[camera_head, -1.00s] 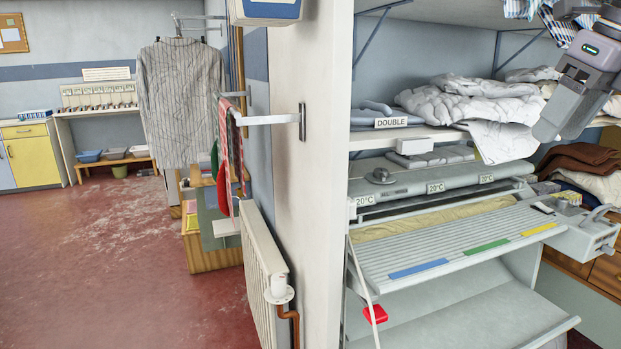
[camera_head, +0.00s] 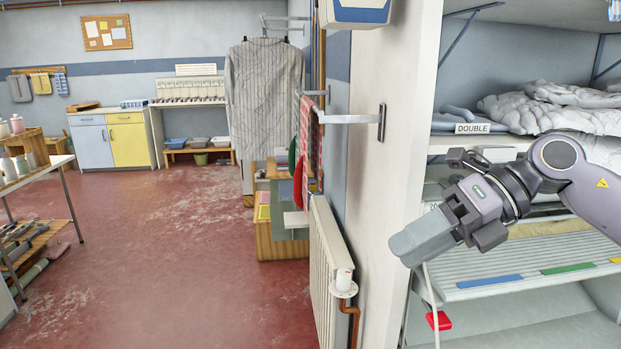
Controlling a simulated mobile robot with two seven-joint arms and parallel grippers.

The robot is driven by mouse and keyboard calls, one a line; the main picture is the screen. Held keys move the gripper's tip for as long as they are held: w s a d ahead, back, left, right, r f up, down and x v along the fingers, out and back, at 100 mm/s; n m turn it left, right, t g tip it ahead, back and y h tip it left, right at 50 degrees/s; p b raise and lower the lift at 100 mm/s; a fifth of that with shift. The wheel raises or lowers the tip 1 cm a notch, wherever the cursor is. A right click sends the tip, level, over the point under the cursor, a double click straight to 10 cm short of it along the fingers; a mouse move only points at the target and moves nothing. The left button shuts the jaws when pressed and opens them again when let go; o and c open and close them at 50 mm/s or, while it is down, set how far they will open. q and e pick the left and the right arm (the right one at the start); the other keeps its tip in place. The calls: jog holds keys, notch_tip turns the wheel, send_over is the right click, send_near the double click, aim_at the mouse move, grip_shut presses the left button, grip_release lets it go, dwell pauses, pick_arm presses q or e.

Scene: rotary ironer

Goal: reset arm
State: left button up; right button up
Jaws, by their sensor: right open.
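My right gripper (camera_head: 422,243) hangs in front of the rotary ironer's left end, its arm coming in from the right edge. Its fingers point down and to the left, toward the white wall end, and I see nothing held in them. The arm hides much of the ironer's upper part. The ironer's slatted feed board (camera_head: 530,255), with blue, green and yellow strips, shows below and behind the arm. My left gripper is not in view.
A white wall end (camera_head: 388,190) stands close to the right gripper. A radiator (camera_head: 328,265) is fixed to its left side, below a rail with red cloth (camera_head: 308,140). A shelf with white linen (camera_head: 550,110) is above the ironer. Red floor (camera_head: 180,250) lies open at left.

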jog(key=s+a+f+m+t+y, duration=0.1)
jog(key=a+f+m+y, duration=0.15)
jog(key=a+y, duration=0.25)
jog(key=s+a+f+m+y, duration=0.1)
jog(key=a+f+m+y, duration=0.1)
jog(key=a+m+y, duration=0.2)
jog(key=w+d+f+m+t+h, duration=0.1)
jog(key=d+f+m+t+h, duration=0.35)
jog(key=f+m+t, duration=0.6)
jog(key=d+f+m+t+h, duration=0.3)
jog(key=f+m+t+h, duration=0.35)
jog(key=m, duration=0.75)
jog(key=s+d+f+m+g+h, duration=0.3)
jog(key=s+f+m, duration=0.1)
jog(key=s+f, duration=0.4)
jog(key=s+d+f+m+g+h+p, duration=0.1)
jog(key=s+d+f+m+g+h, duration=0.3)
jog(key=s+f, duration=0.4)
notch_tip(320, 180, down, 5)
jog(key=shift+s+d+r+m+g, duration=0.2)
jog(key=shift+m+g, duration=0.1)
jog(key=shift+m, duration=0.2)
jog(key=shift+w, duration=0.1)
